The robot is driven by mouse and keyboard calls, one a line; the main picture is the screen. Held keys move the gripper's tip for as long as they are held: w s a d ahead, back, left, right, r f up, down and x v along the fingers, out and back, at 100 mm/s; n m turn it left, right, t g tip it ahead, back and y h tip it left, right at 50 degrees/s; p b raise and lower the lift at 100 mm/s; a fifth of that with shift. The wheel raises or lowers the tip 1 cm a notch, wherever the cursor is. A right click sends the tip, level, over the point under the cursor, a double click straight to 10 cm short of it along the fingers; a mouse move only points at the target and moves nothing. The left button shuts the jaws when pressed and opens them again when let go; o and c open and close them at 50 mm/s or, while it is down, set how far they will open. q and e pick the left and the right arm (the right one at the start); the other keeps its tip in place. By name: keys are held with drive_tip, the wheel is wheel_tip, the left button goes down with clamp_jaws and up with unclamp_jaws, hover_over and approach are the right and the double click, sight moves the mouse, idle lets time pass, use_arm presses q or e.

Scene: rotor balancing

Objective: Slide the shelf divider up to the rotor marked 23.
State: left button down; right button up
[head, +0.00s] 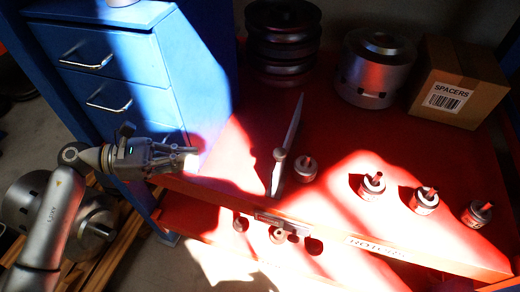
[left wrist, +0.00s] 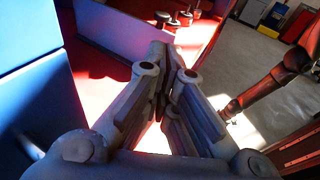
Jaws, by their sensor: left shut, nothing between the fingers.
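The shelf divider (head: 289,140) is a thin grey upright plate on the red shelf (head: 335,120) in the head view. A small rotor (head: 306,167) stands close at its right. Further right stand three more rotors: one (head: 372,186), a second (head: 424,200) and a third (head: 477,213). I cannot read a number on any of them. My left gripper (head: 194,157) is shut and empty, left of the divider and apart from it, near the shelf's left end. Its shut fingers (left wrist: 162,50) also show in the left wrist view. My right gripper is not in view.
A blue drawer cabinet (head: 120,70) stands behind my left gripper. Dark stacked discs (head: 283,40), a grey metal drum (head: 376,68) and a SPACERS box (head: 458,82) stand at the shelf's back. Bright sunlight patches cross the shelf.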

use_arm(q)
drive_tip(key=p+x, duration=0.6)
drive_tip(key=x, duration=1)
drive_tip(key=shift+d, duration=0.1)
drive_tip(key=shift+d+b, duration=0.55)
drive_tip(key=shift+b, duration=0.4)
drive_tip(key=shift+s, duration=0.1)
